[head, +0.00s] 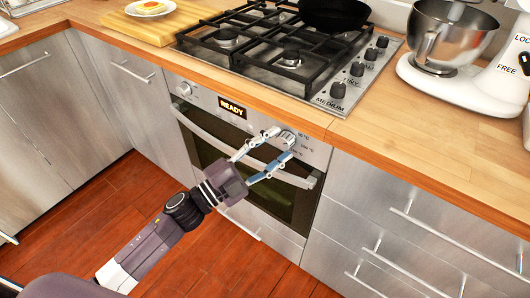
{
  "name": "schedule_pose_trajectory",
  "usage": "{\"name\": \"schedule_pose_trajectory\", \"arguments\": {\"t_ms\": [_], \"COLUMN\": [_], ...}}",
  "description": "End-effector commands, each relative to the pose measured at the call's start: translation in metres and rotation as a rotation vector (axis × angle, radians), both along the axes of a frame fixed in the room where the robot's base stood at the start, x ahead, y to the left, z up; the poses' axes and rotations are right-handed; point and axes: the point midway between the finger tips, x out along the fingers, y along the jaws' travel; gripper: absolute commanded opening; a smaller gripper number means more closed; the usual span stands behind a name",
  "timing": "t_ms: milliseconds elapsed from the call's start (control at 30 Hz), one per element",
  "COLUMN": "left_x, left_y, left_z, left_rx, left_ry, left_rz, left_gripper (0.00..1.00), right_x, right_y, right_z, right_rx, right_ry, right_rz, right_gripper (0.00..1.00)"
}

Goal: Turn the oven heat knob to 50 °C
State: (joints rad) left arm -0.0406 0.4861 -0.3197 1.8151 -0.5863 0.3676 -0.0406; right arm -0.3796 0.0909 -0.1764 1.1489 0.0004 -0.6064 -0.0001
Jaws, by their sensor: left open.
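The oven (232,158) sits under the counter with its door shut. Its display (232,107) reads "READY". The heat knob (288,137) is on the right of the oven's panel, with small temperature marks around it that are too small to read surely. My left gripper (279,143) reaches up from the lower left, its fingers open, with the tips at the knob. One finger is to the knob's left and the other is just below it. I cannot tell whether they touch it. My right gripper is not in view.
Another knob (185,89) is at the panel's left end. The oven handle (245,150) runs below the panel, under my fingers. Above are the gas hob (270,62), a black pan (334,14) and a stand mixer (460,75). Drawers with bar handles (458,245) flank the oven.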

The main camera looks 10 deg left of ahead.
Motion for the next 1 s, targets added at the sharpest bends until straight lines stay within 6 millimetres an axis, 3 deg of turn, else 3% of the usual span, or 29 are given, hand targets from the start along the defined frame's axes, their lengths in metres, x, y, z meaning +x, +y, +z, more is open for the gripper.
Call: {"name": "schedule_pose_trajectory", "arguments": {"t_ms": [600,1000], "left_x": [-0.073,-0.087], "left_y": [0.062,0.076], "left_z": [-0.022,-0.026], "left_rx": [0.002,0.001], "left_ry": [0.003,-0.001], "left_rz": [0.000,-0.001], "left_gripper": [0.47,0.47], "right_x": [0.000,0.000], "right_y": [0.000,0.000], "right_z": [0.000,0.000], "right_rx": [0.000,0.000], "right_ry": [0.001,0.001], "right_rz": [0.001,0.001], "right_gripper": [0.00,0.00]}}
